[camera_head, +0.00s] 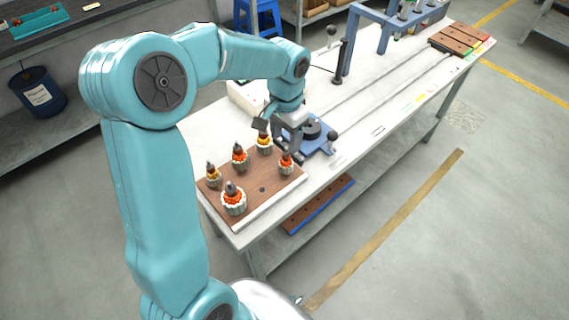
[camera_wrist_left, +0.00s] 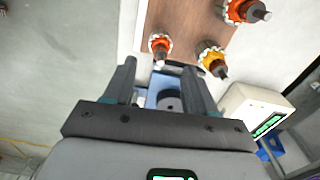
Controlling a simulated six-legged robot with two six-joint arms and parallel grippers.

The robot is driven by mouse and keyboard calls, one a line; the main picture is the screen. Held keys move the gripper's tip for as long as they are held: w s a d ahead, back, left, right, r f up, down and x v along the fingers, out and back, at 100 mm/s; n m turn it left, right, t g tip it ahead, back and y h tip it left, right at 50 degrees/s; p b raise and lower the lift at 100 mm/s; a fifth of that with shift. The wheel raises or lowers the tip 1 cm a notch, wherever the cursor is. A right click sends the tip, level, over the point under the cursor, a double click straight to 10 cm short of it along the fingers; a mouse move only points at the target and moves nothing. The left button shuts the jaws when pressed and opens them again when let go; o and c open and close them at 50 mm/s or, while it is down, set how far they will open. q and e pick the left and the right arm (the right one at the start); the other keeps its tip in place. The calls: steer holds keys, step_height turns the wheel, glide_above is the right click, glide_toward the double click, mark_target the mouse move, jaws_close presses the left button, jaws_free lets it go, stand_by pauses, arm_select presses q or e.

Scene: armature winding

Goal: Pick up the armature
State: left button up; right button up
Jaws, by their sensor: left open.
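Several armatures stand upright on a brown wooden board (camera_head: 262,203) at the near end of the white bench. They have dark shafts and orange or yellow windings: a front one (camera_head: 233,200), a left one (camera_head: 213,176), a back one (camera_head: 239,157), a yellow one (camera_head: 264,144) and a right one (camera_head: 286,165). My left gripper (camera_head: 277,139) is open and empty above the board's back right edge, near the yellow and right armatures. In the left wrist view, an orange armature (camera_wrist_left: 159,45) is just beyond the open fingers (camera_wrist_left: 160,72), with a yellow armature (camera_wrist_left: 211,59) to its right.
A blue fixture (camera_head: 318,146) with a dark round part stands right behind the board. A white box with a green display (camera_wrist_left: 257,110) shows in the left wrist view. Farther along are rails, a black post (camera_head: 341,62) and a blue frame (camera_head: 385,30).

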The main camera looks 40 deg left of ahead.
mark_target(285, 154)
arm_select(q)
steer(key=shift+w+f, duration=0.25)
steer(key=shift+f, duration=0.25)
steer(key=shift+w+f, duration=0.25)
steer(key=shift+f, duration=0.25)
steer(key=f, duration=0.4)
steer(key=shift+s+f+p, duration=0.2)
steer(key=shift+s+p, duration=0.1)
steer(key=shift+p, duration=0.05)
steer(key=shift+w+f, duration=0.2)
steer(key=shift+f, duration=0.05)
steer(key=shift+s+r, duration=0.15)
steer(key=shift+s, duration=0.3)
steer(key=c, duration=0.4)
steer(key=shift+w, duration=0.25)
jaws_close()
steer(key=shift+s, duration=0.15)
